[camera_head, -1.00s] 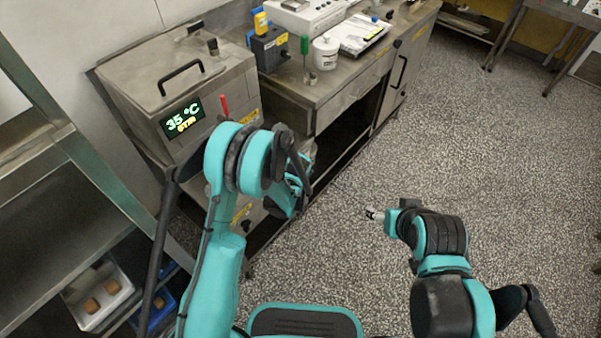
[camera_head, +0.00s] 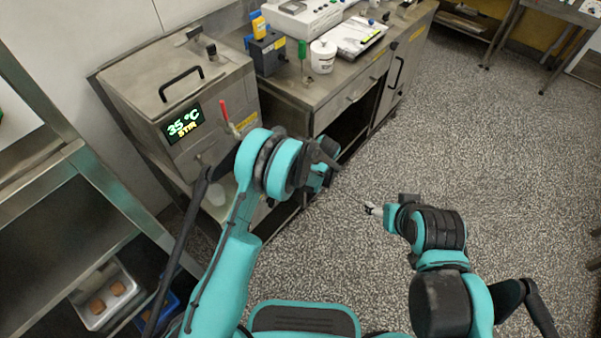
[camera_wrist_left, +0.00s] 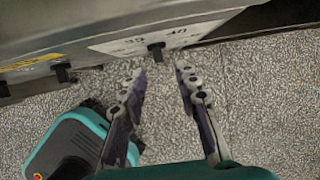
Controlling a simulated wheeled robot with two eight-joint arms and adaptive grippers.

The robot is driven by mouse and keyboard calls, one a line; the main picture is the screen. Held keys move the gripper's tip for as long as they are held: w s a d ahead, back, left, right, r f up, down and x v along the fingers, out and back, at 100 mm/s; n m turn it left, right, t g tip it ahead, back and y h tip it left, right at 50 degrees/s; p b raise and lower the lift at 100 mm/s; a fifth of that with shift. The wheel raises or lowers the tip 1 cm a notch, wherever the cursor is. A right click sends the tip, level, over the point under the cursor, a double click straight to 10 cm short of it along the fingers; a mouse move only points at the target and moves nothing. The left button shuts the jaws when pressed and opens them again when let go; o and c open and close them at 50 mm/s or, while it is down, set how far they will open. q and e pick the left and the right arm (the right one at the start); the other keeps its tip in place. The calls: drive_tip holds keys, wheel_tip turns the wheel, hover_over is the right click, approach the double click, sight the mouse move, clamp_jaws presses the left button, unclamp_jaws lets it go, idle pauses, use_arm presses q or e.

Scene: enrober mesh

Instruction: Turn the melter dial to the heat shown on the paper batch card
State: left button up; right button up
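The steel melter (camera_head: 185,95) stands at the left in the head view. Its display (camera_head: 183,123) reads 35 °C and STIR. In the left wrist view, a black dial knob (camera_wrist_left: 156,52) sits on the front panel beside a white scale label (camera_wrist_left: 130,44) with blurred numbers. My left gripper (camera_wrist_left: 158,74) is open and empty, its fingers apart just short of this knob. In the head view, the left arm partly hides its gripper and the panel's lower front. My right gripper (camera_head: 374,209) is over the floor; its fingers are unclear. A paper sheet (camera_head: 357,34) lies on the counter, unreadable.
A second black knob (camera_wrist_left: 63,73) is on the same panel. A red-handled lever (camera_head: 225,112) sticks out from the melter's front. The counter (camera_head: 325,93) holds a white tub (camera_head: 323,57) and several devices. A shelf rack (camera_head: 70,230) stands at the left.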

use_arm(q)
drive_tip(key=b+x, duration=0.3)
drive_tip(key=x, duration=0.4)
drive_tip(key=shift+a+f, duration=0.1)
drive_tip(key=shift+f, duration=0.25)
clamp_jaws()
